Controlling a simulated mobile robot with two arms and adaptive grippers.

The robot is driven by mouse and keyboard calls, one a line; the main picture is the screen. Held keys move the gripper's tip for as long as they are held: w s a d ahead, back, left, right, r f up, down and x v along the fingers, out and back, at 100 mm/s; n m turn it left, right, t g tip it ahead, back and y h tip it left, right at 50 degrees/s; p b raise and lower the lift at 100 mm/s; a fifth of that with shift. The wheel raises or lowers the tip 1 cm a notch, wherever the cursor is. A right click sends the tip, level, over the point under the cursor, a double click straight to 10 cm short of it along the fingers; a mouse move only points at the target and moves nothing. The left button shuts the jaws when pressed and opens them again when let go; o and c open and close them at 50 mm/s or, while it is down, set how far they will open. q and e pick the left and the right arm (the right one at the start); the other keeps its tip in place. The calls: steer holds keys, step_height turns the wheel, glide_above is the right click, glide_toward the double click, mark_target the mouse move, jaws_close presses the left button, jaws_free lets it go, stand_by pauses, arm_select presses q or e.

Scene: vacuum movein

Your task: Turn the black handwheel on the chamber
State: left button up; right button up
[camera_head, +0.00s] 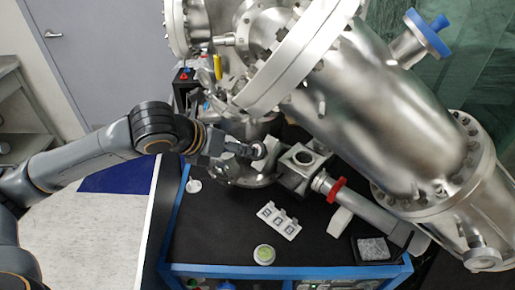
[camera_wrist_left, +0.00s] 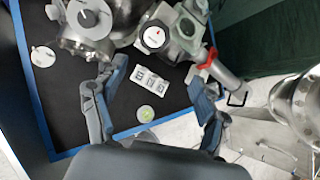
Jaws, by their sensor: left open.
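The black handwheel (camera_head: 259,150) shows in the head view as a small dark ring at the middle of the metal chamber assembly. In the left wrist view, a round black-rimmed part with a white face and a small red mark (camera_wrist_left: 153,38) appears to be the same wheel. My left gripper (camera_head: 238,148) reaches in from the left, close beside the wheel. In the wrist view my left gripper (camera_wrist_left: 158,75) has its fingers wide apart with nothing between them. The wheel lies beyond the fingertips, and I see no contact. My right gripper is out of view.
The large steel chamber (camera_head: 375,90) fills the upper right. A pipe with a red clamp (camera_head: 336,190) runs to the lower right. A white block with square markings (camera_head: 278,220) and a green-topped round item (camera_head: 264,254) lie on the black table top (camera_head: 215,240), partly bare at the front.

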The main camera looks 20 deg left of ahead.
mark_target(257, 146)
arm_select(q)
steer(key=shift+m, duration=0.8)
steer(key=x, duration=0.4)
steer(key=w+a+p+x, duration=0.1)
steer(key=x, duration=0.3)
steer(key=r+x, duration=0.1)
steer(key=x, duration=0.3)
steer(key=shift+w+a+f+p, duration=0.15)
steer(key=shift+w+p, duration=0.15)
steer(key=shift+w, duration=0.05)
steer(key=c, duration=1.2)
